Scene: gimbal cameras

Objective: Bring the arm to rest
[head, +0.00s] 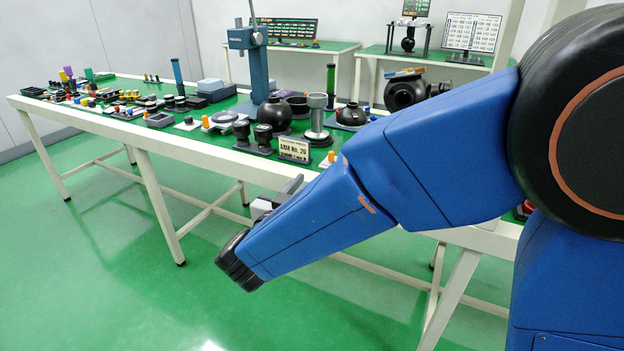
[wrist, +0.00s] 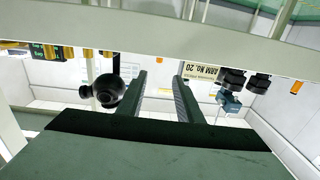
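My blue arm reaches from the right side of the head view down to the left, in front of the long table (head: 165,140). My gripper (head: 278,198) shows as a grey part behind the arm's lower link, mostly hidden, beside the table's front edge. In the wrist view my gripper (wrist: 161,77) has its two fingers apart, with nothing between them. No object is held.
Benches (head: 300,47) with monitors stand behind. The green floor (head: 120,260) at front left is clear.

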